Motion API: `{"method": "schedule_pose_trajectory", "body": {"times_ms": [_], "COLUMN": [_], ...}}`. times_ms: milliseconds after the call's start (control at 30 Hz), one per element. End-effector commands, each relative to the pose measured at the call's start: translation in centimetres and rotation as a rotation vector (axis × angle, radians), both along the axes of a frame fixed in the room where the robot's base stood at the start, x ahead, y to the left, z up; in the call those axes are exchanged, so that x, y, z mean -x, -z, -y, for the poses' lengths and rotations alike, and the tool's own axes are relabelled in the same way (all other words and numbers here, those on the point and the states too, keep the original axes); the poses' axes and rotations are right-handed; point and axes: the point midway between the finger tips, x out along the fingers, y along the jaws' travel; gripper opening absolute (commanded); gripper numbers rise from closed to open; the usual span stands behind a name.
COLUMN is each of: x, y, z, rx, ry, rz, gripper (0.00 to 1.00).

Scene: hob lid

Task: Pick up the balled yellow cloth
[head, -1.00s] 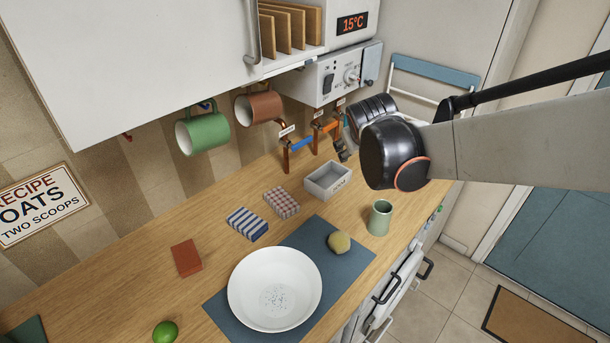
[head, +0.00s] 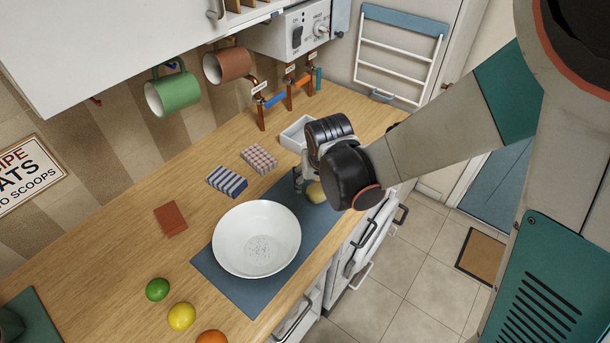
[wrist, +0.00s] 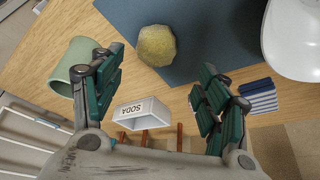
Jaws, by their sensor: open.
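The balled yellow cloth (wrist: 157,45) lies on the blue mat (wrist: 215,50), near its edge, in the wrist view. In the head view the cloth (head: 316,192) is partly hidden behind my gripper and wrist. My gripper (wrist: 162,95) is open and empty, its two green-padded fingers spread wide. The cloth appears beyond the fingertips, roughly centred between the fingers and apart from them. In the head view my gripper (head: 303,180) hangs just above the counter beside the cloth.
A white bowl (head: 257,240) stands on the mat left of the cloth. A green cup (wrist: 72,68) stands close to one finger in the wrist view. A box marked SODA (wrist: 143,113), a striped packet (head: 226,181) and a checked packet (head: 259,158) are nearby.

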Motion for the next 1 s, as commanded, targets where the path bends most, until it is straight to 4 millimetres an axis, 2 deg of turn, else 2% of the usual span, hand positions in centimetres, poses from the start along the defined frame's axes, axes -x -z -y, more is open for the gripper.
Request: {"method": "schedule_pose_trajectory", "body": {"times_ms": [33,100,433,700,967,1000], "x": [-0.3,-0.7,-1.5,-3.0,-3.3,-3.3], "y": [1.1,1.8,3.4,7.0,7.3,7.2], "z": [0.0,0.0,0.1,0.3,0.3,0.3], "rx": [0.000,0.001,0.001,0.000,0.000,0.000], "ry": [0.001,0.001,0.004,0.003,0.003,0.003], "rz": [0.000,0.000,0.001,0.001,0.001,0.001], "gripper": [0.68,0.68,0.68,0.68,0.68,0.66]}}
